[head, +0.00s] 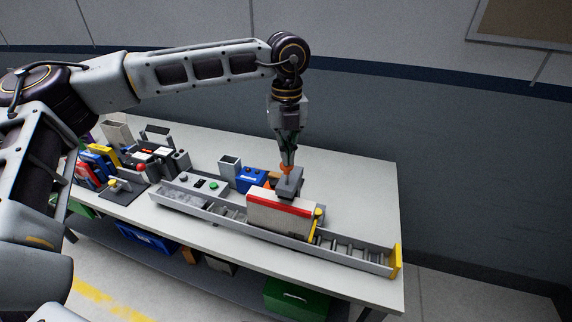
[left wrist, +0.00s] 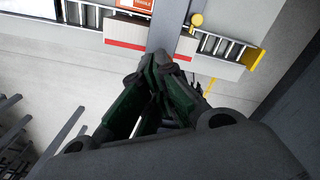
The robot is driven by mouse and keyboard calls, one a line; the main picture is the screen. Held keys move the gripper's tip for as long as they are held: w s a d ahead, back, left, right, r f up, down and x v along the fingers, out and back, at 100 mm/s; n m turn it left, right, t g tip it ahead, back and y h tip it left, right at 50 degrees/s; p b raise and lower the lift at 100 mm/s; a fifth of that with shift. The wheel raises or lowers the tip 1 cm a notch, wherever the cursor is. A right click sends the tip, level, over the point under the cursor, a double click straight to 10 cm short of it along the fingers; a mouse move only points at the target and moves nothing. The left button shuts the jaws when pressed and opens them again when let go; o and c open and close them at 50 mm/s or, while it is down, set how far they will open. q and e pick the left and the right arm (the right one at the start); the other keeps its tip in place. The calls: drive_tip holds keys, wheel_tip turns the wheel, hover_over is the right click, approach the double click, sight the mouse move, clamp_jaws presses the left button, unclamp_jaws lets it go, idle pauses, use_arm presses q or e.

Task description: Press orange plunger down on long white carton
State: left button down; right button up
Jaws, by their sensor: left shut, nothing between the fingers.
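The long white carton (head: 280,216) with a red stripe along its top edge stands on the roller conveyor. It also shows in the left wrist view (left wrist: 125,30). A grey block (head: 290,183) sits over the carton's top, and a grey bar crosses it in the left wrist view (left wrist: 167,22). The orange plunger (head: 285,169) is on top of the grey block, partly hidden by my fingers. My left gripper (head: 287,163) points straight down, shut and empty, right at the plunger. I cannot tell if the fingertips touch it. In the left wrist view its fingertips (left wrist: 165,62) hide the plunger.
The conveyor (head: 350,249) runs along the table's front and ends in a yellow stop (head: 395,261). A yellow knob (head: 318,213) stands beside the carton. The table's right back is clear.

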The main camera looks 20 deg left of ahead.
use_arm(q)
drive_tip(key=shift+f+b, duration=0.95)
drive_tip(key=shift+f, duration=0.25)
use_arm(e)
drive_tip(key=shift+f, duration=1.1)
use_arm(q)
drive_tip(key=shift+f, duration=0.1)
use_arm(e)
drive_tip(key=shift+d, duration=0.1)
use_arm(q)
drive_tip(key=shift+f+b, duration=0.4)
use_arm(e)
drive_tip(key=shift+w+d+f, duration=0.15)
drive_tip(key=shift+d, duration=0.3)
drive_tip(key=shift+w+d+f, duration=0.15)
drive_tip(key=shift+d, duration=0.25)
drive_tip(key=shift+a, duration=0.15)
